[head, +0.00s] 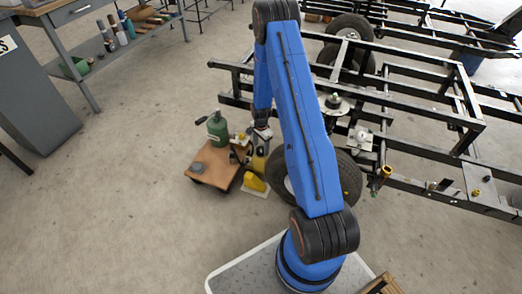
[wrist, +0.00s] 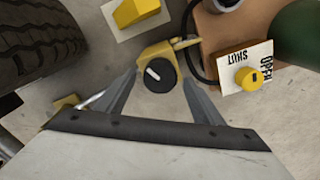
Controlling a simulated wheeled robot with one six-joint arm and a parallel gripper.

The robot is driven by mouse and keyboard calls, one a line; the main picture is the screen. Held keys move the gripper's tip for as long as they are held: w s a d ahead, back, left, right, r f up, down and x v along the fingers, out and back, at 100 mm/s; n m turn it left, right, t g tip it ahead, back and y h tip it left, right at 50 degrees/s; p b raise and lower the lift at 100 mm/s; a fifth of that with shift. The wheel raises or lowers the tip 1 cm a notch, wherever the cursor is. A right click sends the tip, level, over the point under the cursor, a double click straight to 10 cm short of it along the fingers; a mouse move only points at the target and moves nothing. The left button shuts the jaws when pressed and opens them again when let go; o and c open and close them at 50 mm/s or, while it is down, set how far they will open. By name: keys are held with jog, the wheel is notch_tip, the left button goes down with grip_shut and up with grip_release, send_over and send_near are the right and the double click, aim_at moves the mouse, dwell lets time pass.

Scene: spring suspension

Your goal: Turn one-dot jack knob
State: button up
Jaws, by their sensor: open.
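A black round knob (wrist: 158,75) with a white pointer line sits on a yellow body (wrist: 155,50), which looks like the jack. The knob shows between the fingertips of my gripper (wrist: 158,80), which is open around it in the wrist view. I cannot tell whether the fingers touch it or how far above it they are. No dot mark is legible. In the head view my gripper (head: 262,133) points down beside the wooden board, above a small yellow thing (head: 258,164); the knob is too small to make out there.
A yellow knob (wrist: 249,79) on a white plate marked OPEN and SHUT stands at right, near a green cylinder (head: 217,130) on a wooden board (head: 213,163). A yellow wedge (head: 254,183) and a tyre (head: 345,180) are close by. A black frame (head: 420,185) stands at right.

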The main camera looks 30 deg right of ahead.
jog(key=shift+f, duration=1.25)
jog(key=c, duration=1.1)
jog(key=shift+o, duration=0.2)
jog(key=shift+n, duration=0.3)
